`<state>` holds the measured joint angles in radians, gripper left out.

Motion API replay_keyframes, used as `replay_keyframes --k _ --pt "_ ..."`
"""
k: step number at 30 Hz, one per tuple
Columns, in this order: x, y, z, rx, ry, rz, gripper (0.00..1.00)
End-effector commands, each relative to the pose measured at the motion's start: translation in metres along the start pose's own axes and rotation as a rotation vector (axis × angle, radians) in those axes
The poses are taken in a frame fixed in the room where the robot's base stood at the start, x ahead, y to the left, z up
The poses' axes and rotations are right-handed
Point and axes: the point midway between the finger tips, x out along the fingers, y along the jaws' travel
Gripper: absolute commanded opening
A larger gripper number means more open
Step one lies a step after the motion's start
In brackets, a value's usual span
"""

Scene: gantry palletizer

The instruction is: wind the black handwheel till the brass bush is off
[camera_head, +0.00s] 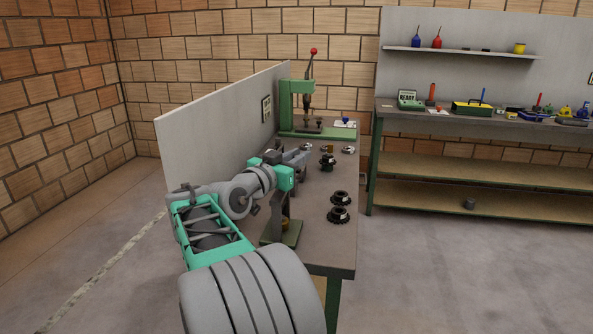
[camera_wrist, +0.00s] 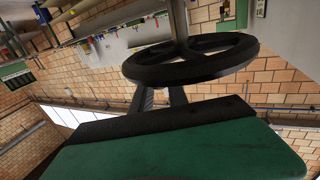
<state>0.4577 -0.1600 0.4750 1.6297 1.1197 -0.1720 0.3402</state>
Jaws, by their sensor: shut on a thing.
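The black handwheel (camera_wrist: 222,63) fills the upper middle of the wrist view, with a grey shaft (camera_wrist: 179,20) running up from its hub. My gripper (camera_wrist: 163,90) reaches up to the near rim and is shut on it; the contact itself is partly hidden by the rim. In the head view my arm reaches over the bench's near end, above a small stand with a green base (camera_head: 291,234). A small brass-coloured piece (camera_head: 283,223) shows low on that stand; I cannot tell how it sits. The handwheel is not clear in the head view.
Black flanged parts (camera_head: 340,206) lie on the bench (camera_head: 335,240) right of the stand. A green arbor press (camera_head: 298,105) with a red-knobbed lever stands at the far end. A grey panel (camera_head: 215,120) closes the left side. A second bench (camera_head: 480,118) holds several tools.

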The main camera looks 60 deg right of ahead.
Motion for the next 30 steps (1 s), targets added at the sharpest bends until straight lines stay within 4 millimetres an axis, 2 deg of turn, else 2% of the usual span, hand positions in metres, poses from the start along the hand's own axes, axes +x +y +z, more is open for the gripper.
replay_keyframes --k 1,11,26,27,30 --pt "-0.0010 -0.0019 0.0069 -0.004 -0.004 0.024 0.00" --pt "-0.0041 0.0040 0.0040 -0.007 -0.005 0.149 0.00" --pt "-0.0043 0.0056 0.0037 -0.010 -0.006 0.168 0.00" --pt "-0.0042 0.0057 0.0037 -0.010 -0.006 0.168 0.23" --pt "-0.0044 0.0055 0.0030 -0.009 -0.005 0.167 0.31"
